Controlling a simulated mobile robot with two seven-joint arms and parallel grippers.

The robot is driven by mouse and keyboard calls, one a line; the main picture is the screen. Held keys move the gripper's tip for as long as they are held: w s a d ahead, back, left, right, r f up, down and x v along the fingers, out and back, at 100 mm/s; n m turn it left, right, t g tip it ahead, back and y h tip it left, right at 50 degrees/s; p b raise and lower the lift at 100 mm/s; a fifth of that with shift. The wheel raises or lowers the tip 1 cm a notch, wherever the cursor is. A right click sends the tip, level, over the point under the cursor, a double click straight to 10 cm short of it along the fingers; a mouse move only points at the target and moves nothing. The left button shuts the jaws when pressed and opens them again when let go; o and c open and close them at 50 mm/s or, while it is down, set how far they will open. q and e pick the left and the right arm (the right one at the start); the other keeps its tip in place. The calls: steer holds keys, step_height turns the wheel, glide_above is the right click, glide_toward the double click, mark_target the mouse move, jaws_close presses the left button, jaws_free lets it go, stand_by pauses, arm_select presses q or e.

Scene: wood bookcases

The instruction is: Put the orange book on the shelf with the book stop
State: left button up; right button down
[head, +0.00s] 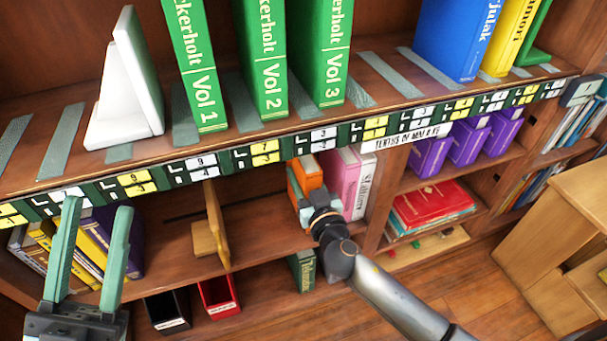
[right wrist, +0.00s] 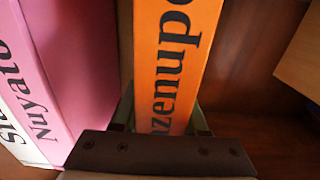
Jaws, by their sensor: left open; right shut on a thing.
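The orange book (head: 308,172) stands upright in the middle shelf compartment, beside pink books. My right gripper (head: 306,203) reaches in from the front and is shut on its spine. In the right wrist view the orange book (right wrist: 172,55) lies between the green fingers of the gripper (right wrist: 163,118); part of its lettering shows. A wooden book stop (head: 213,232) stands on the same middle shelf, left of the orange book. A white bookend (head: 130,85) stands on the upper shelf. My left gripper (head: 97,208) is open and empty at the lower left.
Pink books (head: 345,180) stand right of the orange book, also seen in the right wrist view (right wrist: 75,60). Several green volumes (head: 262,60) stand on the upper shelf. Yellow and purple books (head: 90,245) fill the left. Bare shelf lies between the book stop and the orange book.

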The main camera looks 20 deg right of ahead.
steer(key=shift+r, duration=0.1)
steer(key=shift+f, duration=0.2)
steer(key=shift+c, duration=2.2)
jaws_free()
steer(key=s, duration=1.2)
steer(key=shift+d+b, duration=0.15)
steer(key=shift+b, duration=0.15)
steer(key=shift+r, duration=0.1)
